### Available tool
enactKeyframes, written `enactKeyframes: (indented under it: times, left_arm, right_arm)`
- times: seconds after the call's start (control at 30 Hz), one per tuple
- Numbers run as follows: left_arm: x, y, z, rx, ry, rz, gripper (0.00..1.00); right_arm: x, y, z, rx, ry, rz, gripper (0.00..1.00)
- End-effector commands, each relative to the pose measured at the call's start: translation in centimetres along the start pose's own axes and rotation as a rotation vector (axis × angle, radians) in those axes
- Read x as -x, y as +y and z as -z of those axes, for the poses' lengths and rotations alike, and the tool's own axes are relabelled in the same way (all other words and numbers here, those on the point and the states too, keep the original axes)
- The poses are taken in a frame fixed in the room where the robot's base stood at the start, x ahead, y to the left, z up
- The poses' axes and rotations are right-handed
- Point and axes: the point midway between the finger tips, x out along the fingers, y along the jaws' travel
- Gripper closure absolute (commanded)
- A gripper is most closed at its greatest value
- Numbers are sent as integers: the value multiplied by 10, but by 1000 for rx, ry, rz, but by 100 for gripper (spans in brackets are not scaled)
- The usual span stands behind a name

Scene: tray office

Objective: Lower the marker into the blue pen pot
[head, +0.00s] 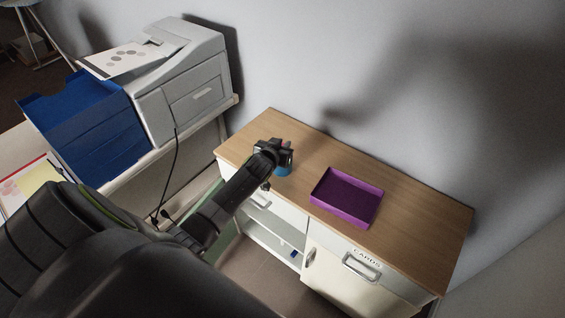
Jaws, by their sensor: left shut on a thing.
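The blue pen pot (284,168) stands on the wooden cabinet top, towards its left end. My left arm reaches in from the left, and my left gripper (275,148) is at the pot, covering much of it from this view. The gripper is shut on the marker, which is mostly hidden behind the fingers. I cannot tell whether the marker's tip is inside the pot or above it. My right gripper is out of view.
A purple tray (347,197) sits on the cabinet top (420,215) right of the pot, empty. A printer (180,85) and blue stacked trays (85,125) stand on a white table at left. The cabinet top's right end is clear.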

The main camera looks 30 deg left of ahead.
Motion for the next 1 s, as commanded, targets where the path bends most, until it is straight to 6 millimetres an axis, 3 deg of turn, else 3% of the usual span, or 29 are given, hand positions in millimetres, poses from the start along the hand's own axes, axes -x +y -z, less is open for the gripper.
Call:
enactKeyframes:
  times: [1.0]
  left_arm:
    - [-6,0,-14,0,1,0,100]
  right_arm:
    - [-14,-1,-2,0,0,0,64]
